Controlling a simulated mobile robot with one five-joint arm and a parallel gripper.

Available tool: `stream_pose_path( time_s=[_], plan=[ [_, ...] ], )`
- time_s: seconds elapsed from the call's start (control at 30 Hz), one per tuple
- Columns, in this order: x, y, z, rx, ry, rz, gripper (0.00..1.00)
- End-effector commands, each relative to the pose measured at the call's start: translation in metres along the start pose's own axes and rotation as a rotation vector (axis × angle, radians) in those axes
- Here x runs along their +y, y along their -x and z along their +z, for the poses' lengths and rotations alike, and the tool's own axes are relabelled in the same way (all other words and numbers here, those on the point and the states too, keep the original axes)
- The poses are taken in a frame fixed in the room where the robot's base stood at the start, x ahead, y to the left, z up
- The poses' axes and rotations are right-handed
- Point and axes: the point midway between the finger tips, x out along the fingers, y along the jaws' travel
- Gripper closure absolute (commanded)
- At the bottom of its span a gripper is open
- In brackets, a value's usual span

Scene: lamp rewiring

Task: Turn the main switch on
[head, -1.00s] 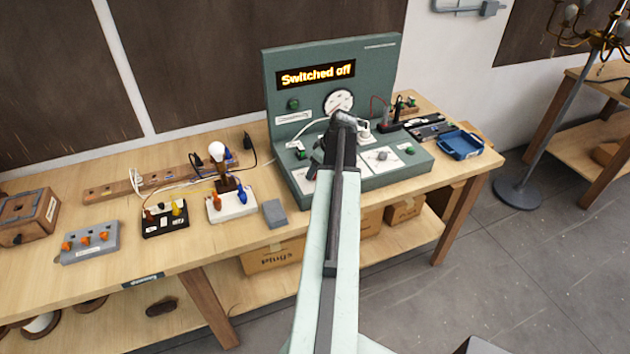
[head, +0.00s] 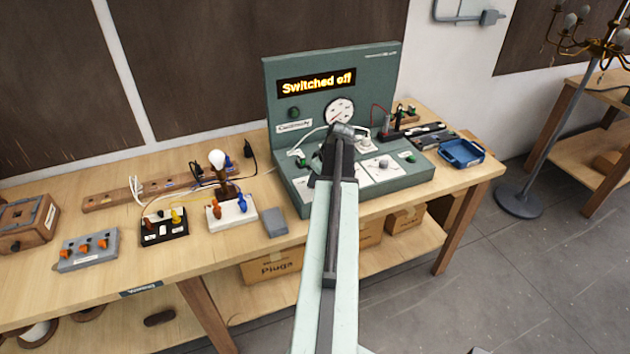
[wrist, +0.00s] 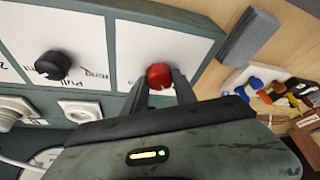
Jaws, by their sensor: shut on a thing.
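The green test panel (head: 375,85) stands on the bench, and its lit display (head: 316,83) reads "Switched off". In the wrist view a red knob (wrist: 159,76) sits on a white plate of the panel's sloping front. My gripper (wrist: 160,88) is shut on this red knob, with one dark finger on each side. In the head view my arm hides the knob and most of the gripper. A black knob (wrist: 52,65) on the neighbouring plate is apart from the fingers.
White sockets (wrist: 80,110) and a cable lie close to the gripper. A blue tray (head: 462,153) is at the right.

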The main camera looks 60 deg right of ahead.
Motion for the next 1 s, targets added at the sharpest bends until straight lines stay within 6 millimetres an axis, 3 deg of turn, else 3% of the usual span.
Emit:
stream_pose_path(
  time_s=[1.0],
  plan=[
    [-0.0069,-0.0016,-0.0036,0.0,-0.859,0.355,1.0]
  ],
)
